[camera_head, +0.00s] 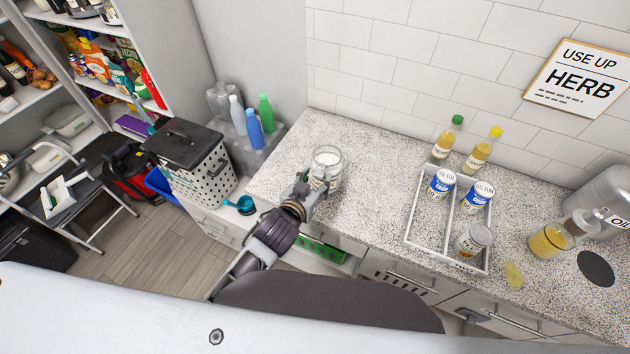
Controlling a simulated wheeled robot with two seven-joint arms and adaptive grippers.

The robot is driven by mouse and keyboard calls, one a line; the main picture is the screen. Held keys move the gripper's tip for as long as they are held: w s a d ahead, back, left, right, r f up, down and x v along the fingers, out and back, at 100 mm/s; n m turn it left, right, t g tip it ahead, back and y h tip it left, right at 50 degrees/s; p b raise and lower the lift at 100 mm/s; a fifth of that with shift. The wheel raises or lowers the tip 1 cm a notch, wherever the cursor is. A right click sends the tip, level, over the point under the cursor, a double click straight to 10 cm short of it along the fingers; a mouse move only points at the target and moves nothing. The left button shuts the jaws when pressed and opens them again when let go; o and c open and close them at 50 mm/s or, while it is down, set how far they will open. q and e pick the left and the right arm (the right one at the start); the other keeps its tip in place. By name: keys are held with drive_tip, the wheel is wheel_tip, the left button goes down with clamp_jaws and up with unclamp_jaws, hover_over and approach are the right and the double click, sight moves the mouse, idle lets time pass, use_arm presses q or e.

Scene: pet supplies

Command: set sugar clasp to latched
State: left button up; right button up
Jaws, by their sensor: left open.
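A glass jar (328,158), apparently the sugar jar, stands upright on the speckled counter near its left end. It has a pale label on its front. Its clasp is too small and too covered to make out, so I cannot tell its state. My left gripper (312,182) is at the near left side of the jar and hides part of its lower front. Its fingers are open; whether they touch the jar I cannot tell. My right gripper is not in view.
A white divided tray (408,232) holds several cans to the right. Two yellow bottles (443,145) stand behind it. A pitcher of yellow liquid (548,240) is further right. A basket (196,180) stands left of the counter. The counter between jar and tray is clear.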

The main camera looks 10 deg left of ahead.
use_arm(q)
drive_tip(key=v, duration=0.7)
drive_tip(key=shift+s, duration=0.2)
idle(0.4)
drive_tip(key=shift+r, duration=0.15)
idle(0.5)
